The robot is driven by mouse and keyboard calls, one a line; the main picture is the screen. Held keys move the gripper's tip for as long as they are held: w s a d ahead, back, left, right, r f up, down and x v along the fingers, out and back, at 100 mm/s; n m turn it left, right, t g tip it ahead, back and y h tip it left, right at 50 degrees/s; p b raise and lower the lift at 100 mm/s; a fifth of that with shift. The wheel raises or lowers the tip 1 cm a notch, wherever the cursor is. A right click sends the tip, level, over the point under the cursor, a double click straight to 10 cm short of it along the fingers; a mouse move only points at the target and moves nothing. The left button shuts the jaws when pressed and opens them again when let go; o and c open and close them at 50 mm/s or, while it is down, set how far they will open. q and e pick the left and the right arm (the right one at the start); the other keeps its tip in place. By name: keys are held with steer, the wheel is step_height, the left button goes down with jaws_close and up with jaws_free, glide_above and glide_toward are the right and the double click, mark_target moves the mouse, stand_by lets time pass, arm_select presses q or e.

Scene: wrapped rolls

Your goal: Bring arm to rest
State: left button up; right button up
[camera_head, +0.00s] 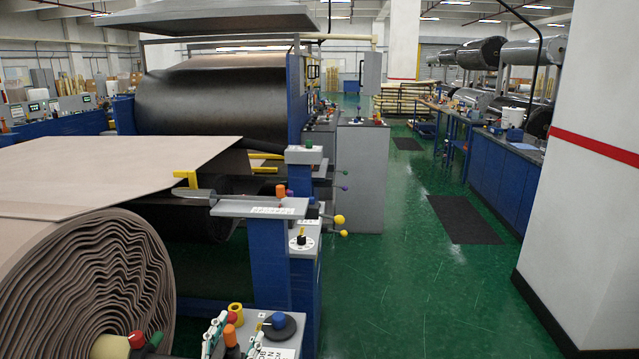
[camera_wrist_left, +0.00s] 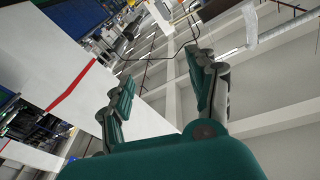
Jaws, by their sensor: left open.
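My left gripper (camera_wrist_left: 160,80) fills the lower part of the left wrist view, with a green body and two grey-and-green fingers. The fingers stand wide apart and nothing is between them. The wrist camera is tilted, with the ceiling and walls showing at an angle beyond the fingers. In the head view, small white and green parts that look like my left gripper (camera_head: 215,332) show at the bottom edge, in front of the machine's knobs; most of the arm is hidden below the frame. My right gripper is in neither view.
A large beige roll (camera_head: 90,285) and a machine panel with coloured knobs (camera_head: 279,325) are close at the front left. A black roll (camera_head: 215,100) is behind. The green floor (camera_head: 400,270) is open at centre right, beside a white pillar (camera_head: 590,200) and blue workbenches (camera_head: 500,175).

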arm_select(q)
steer(key=s+a+f+n+g+y, duration=0.3)
steer(key=s+f+g, duration=0.1)
steer(key=s+f, duration=0.25)
steer(key=s+a+f+n+g+y, duration=0.3)
steer(key=s+a+f, duration=0.15)
steer(key=f, duration=0.25)
steer(key=s+d+f+m+g+h, duration=0.1)
steer(key=s+f+g, duration=0.25)
steer(key=s, duration=0.55)
steer(key=s+d+f+g+h, duration=0.1)
steer(key=s+f+g, duration=0.3)
steer(key=s, duration=0.6)
step_height(320, 180, down, 26)
steer(key=s+g+b, duration=0.1)
steer(key=s+g, duration=0.1)
steer(key=s+a+f+g, duration=0.1)
steer(key=s+a+f, duration=0.2)
steer(key=s+f, duration=1.3)
steer(key=shift+s+f+m+y+b, duration=0.15)
steer(key=shift+f+m+y+b, duration=0.15)
steer(key=shift+f+m+b, duration=0.2)
